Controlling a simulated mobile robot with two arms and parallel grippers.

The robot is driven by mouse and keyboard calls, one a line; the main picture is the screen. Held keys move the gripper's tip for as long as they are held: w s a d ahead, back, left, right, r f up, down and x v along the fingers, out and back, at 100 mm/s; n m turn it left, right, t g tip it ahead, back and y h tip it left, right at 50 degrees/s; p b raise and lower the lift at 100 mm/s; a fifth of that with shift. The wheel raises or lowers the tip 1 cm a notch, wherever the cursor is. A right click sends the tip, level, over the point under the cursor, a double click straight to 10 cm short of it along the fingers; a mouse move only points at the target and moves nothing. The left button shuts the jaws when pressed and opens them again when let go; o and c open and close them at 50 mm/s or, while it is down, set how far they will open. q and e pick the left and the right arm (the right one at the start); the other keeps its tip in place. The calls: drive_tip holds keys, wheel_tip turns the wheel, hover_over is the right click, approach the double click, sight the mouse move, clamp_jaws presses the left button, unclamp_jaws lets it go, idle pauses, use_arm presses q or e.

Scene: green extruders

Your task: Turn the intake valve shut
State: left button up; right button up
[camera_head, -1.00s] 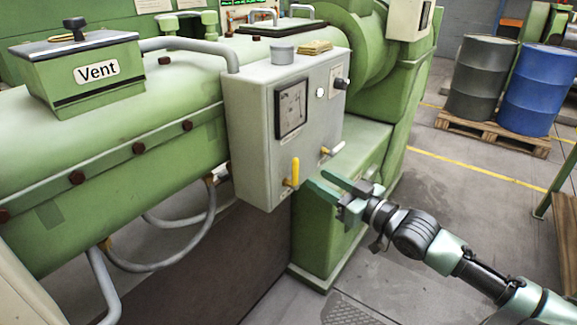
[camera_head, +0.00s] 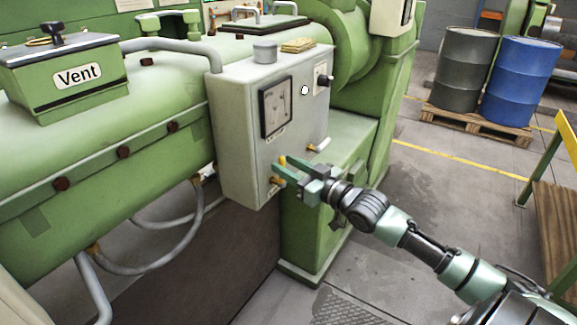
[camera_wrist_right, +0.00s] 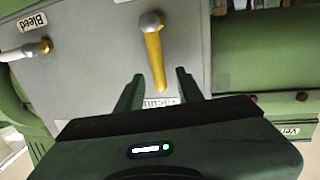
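On the front of the grey control box (camera_head: 240,130), a yellow lever valve (camera_head: 282,160) stands roughly upright from its pivot. In the right wrist view the yellow lever (camera_wrist_right: 155,60) hangs down from a grey round pivot, with a partly hidden label below it. No label reading intake can be made out. My right gripper (camera_head: 281,165) is at the lever, in front of the box. In the right wrist view its two fingers (camera_wrist_right: 158,88) are apart, with the lever's end between them and gaps on both sides. My left gripper is not in view.
A second small lever (camera_head: 320,145) sits close by on the right; the wrist view shows it (camera_wrist_right: 38,48) beside a "Bleed" label. A gauge (camera_head: 276,106) is above. A hose (camera_head: 150,268) hangs lower left. Drums (camera_head: 522,82) stand on a pallet at the back right.

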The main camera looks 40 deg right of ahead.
clamp_jaws()
idle(1.4)
